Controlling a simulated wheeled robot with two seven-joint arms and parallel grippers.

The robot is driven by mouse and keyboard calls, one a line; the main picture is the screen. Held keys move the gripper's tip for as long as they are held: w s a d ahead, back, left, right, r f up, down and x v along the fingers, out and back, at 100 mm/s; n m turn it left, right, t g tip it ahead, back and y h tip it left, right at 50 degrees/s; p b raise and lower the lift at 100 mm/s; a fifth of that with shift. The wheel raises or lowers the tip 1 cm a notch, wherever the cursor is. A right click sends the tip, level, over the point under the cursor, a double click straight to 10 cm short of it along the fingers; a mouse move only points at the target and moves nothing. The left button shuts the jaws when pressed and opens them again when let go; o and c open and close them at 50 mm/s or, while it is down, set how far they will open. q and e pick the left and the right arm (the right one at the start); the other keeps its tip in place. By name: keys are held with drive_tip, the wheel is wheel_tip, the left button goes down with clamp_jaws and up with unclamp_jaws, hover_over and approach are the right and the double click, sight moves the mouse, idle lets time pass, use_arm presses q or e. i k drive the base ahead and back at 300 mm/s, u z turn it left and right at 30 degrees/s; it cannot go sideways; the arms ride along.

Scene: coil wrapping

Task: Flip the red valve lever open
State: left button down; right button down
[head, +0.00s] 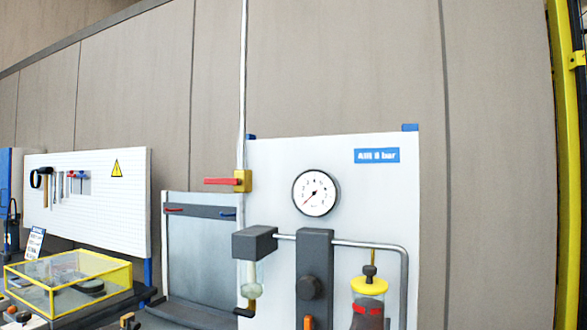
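The red valve lever (221,181) is in the head view, left of centre. It lies horizontally and points left from a yellow-brass valve body (243,181). The valve body sits on a thin vertical pipe (243,70) at the left edge of a white panel. The lever is crosswise to the pipe. Neither of my grippers is in view, and nothing touches the lever.
The white panel (270,165) carries a round gauge (316,193), dark grey blocks and a bent pipe (404,275). A yellow-framed clear box (67,282) stands at lower left. A tool pegboard (110,205) is behind it. The space left of the lever looks clear.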

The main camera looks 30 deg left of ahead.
sight(222, 181)
drive_tip(key=z, duration=0.65)
drive_tip(key=k, duration=1.95)
drive_tip(key=u, duration=1.05)
drive_tip(key=i, duration=1)
